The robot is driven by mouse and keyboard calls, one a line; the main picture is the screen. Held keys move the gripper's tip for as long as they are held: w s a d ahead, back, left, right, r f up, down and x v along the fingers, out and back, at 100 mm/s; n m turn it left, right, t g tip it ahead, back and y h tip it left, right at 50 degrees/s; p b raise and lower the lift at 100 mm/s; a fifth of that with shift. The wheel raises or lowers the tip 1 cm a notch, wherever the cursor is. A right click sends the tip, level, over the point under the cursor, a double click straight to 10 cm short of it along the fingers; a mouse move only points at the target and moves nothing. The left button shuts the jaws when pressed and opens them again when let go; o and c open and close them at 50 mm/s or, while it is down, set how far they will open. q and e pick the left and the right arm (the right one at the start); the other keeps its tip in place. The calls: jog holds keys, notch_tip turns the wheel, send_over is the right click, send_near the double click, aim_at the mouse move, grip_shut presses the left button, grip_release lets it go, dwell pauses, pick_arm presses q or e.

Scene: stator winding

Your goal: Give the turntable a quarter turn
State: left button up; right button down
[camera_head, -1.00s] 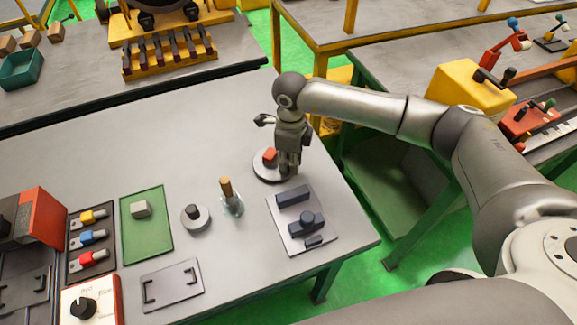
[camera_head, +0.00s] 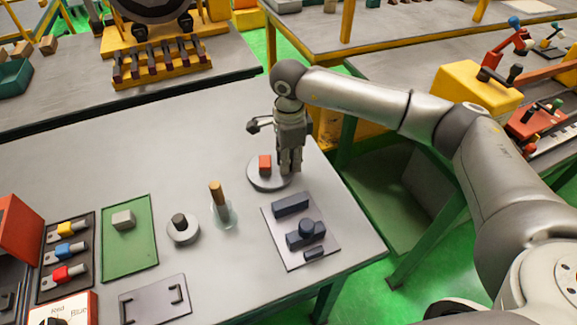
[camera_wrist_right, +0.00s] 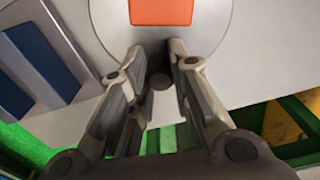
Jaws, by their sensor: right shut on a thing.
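The turntable (camera_head: 256,180) is a round grey disc near the table's right edge, with a red block (camera_head: 265,163) on it. My right gripper (camera_head: 289,172) points down at the disc's right side in the head view. In the right wrist view its fingertips (camera_wrist_right: 157,58) are close together at the rim of the turntable (camera_wrist_right: 106,22), with the red block (camera_wrist_right: 160,10) just beyond them. A small dark round peg (camera_wrist_right: 158,82) shows between the fingers. The gripper is shut on it, though the contact itself is partly hidden. My left gripper is not in view.
A grey plate with dark blocks (camera_head: 318,262) lies close in front of the turntable. A brown-handled tool in a glass (camera_head: 222,212) and a grey disc with a black knob (camera_head: 181,233) stand to the left. The table behind the turntable is clear.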

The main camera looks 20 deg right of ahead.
jog(key=shift+w+d+n+b, duration=0.1)
jog(key=shift+w+n+b, duration=0.25)
jog(key=shift+n+b, duration=0.45)
jog(key=shift+w+d+n+b, duration=0.1)
jog(key=shift+w+n+b, duration=0.25)
jog(key=shift+n+b, duration=0.45)
jog(key=shift+w+r+n, duration=0.1)
jog(key=shift+n, duration=0.2)
jog(key=c, duration=1.3)
grip_release()
notch_tip(320, 180, up, 12)
